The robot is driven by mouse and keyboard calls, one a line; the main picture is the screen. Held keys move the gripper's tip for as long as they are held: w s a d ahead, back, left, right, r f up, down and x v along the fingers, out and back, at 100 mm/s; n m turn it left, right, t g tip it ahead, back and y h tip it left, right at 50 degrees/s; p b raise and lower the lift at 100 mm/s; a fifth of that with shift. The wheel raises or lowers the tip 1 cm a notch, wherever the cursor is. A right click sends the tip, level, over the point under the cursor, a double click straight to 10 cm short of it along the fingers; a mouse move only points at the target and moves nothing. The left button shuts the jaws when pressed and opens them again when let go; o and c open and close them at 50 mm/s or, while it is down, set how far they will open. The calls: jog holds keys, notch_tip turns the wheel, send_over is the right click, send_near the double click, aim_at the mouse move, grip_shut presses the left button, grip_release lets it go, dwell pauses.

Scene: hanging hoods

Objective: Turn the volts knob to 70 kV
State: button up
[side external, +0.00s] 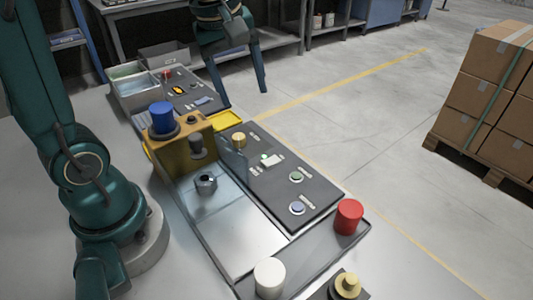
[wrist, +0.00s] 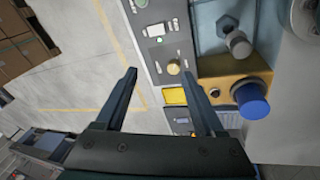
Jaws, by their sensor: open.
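A dark control panel (side external: 268,187) bears a brass-coloured knob (side external: 238,140), a green round control (side external: 296,176) and a pale blue one (side external: 297,208). Their labels are too small to read, so I cannot tell which is the volts knob. My gripper (side external: 243,98) is open and empty, fingers pointing down, above and behind the panel's far end. In the wrist view, the brass knob (wrist: 173,67) appears between the fingertips of my gripper (wrist: 159,72), nearer the right finger. The fingers look apart from it.
A yellow box (side external: 182,150) with a blue cylinder (side external: 162,116) on top stands beside the panel. A second panel (side external: 190,97) lies beyond. A red cylinder (side external: 348,216) and a white cylinder (side external: 270,278) stand at the near end.

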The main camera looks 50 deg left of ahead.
jog(key=w+a+f+n+g, duration=0.2)
jog(key=w+a+f+n, duration=0.2)
jog(key=a+f, duration=0.15)
jog(key=n+g, duration=0.1)
jog(key=g, duration=0.1)
send_over(238, 136)
jog(key=shift+h, duration=0.4)
jog(key=f, duration=0.5)
jog(key=shift+w+f, duration=0.2)
jog(key=shift+w, duration=0.1)
jog(key=shift+s+f, duration=0.2)
jog(key=shift+f, duration=2.3)
grip_shut()
